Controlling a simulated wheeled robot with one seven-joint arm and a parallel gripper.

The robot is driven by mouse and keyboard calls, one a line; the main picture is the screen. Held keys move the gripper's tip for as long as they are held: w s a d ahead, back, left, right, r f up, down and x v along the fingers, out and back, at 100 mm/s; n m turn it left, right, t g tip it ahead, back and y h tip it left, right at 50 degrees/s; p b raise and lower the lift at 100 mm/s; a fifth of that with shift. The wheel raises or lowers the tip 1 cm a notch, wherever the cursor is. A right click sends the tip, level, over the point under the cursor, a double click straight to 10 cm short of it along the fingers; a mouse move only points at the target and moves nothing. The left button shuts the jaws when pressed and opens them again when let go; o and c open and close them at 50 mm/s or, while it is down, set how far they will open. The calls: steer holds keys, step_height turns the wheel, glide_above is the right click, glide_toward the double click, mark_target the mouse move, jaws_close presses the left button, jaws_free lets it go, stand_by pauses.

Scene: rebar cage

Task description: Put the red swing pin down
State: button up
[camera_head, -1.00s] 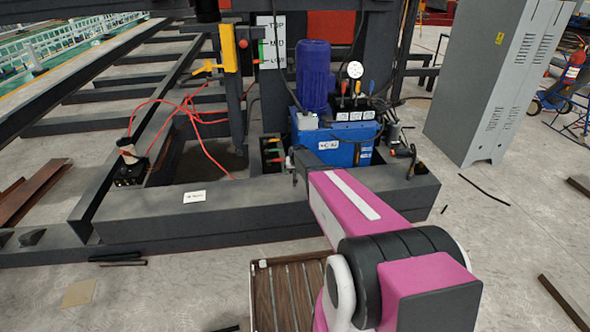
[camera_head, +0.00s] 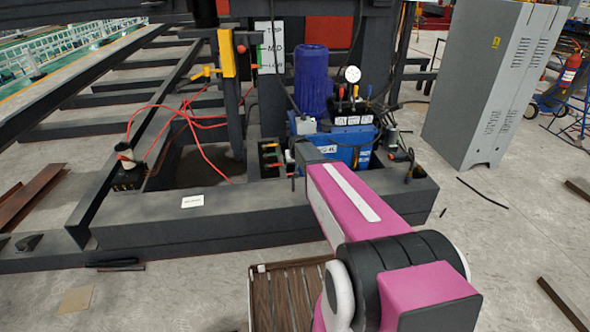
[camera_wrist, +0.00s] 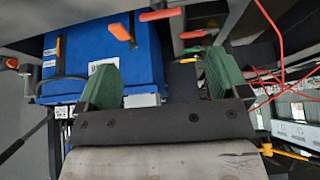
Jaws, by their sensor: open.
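My gripper (camera_wrist: 160,82) is open in the wrist view, its two green fingers well apart with nothing held between them. Two red-ended pins or levers show beyond the fingertips, one red pin (camera_wrist: 160,14) at the top and another red pin (camera_wrist: 193,34) lower right. I cannot tell which is the red swing pin. Both are apart from the fingers. A black box with small coloured levers (camera_head: 270,158) stands left of the blue pump unit in the head view. My gripper's tips are hidden behind my arm there.
The blue pump unit (camera_head: 340,146), with its blue motor (camera_head: 313,82), stands close to my arm. Red hoses (camera_head: 190,120) run left to a small black box (camera_head: 127,175). A dark steel beam (camera_head: 190,218) crosses in front. A grey cabinet (camera_head: 485,85) stands right.

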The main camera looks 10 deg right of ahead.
steer(key=s+r+g, duration=0.3)
steer(key=s+g, duration=0.3)
steer(key=s, duration=2.5)
